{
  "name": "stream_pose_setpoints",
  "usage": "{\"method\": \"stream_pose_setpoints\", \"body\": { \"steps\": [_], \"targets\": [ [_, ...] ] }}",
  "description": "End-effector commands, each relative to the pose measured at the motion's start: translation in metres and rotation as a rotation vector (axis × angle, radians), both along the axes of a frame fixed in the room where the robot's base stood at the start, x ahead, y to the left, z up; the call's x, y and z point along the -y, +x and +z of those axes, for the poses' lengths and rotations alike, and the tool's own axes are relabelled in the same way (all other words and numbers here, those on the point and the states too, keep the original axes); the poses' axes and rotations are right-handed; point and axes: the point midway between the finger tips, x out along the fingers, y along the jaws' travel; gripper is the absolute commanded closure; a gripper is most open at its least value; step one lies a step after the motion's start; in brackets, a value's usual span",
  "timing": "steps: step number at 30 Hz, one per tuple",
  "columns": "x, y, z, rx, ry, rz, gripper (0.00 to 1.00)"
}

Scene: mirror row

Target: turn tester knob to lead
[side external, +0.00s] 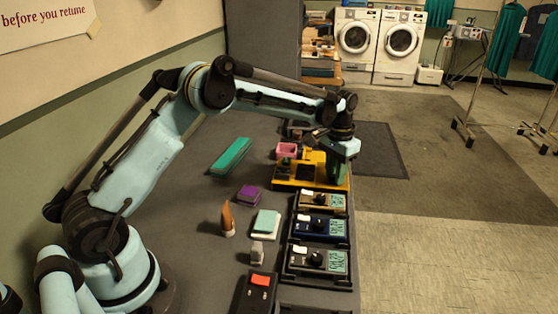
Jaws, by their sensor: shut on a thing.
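Several small boxes with dark knobs and pale green panels stand in a row on the grey bench: a tan one (322,201), a blue one (319,226) and a black one (318,260). I cannot read their labels, nor tell which is the tester. My gripper (337,166) points down beyond them, over the right end of a yellow device (284,184). A dark green rounded piece (335,172) shows right at its jaws, and the jaws seem shut on it. The fingertips are mostly hidden.
A long green block (231,156), a purple block (248,195), a brown cone-shaped thing (227,217), a pale green-topped block (266,223) and a red-topped black box (259,290) lie left of the row.

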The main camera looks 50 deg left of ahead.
Motion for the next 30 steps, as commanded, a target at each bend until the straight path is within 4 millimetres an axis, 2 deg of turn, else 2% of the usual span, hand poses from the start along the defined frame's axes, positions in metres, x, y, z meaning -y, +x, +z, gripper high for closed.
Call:
{"method": "stream_pose_setpoints", "body": {
  "steps": [11,30],
  "targets": [
    [0.0001,0.0003,0.0005,0.000,-0.001,-0.190,1.00],
    [0.0002,0.0006,0.0008,0.001,0.000,-0.791,1.00]
  ]
}}
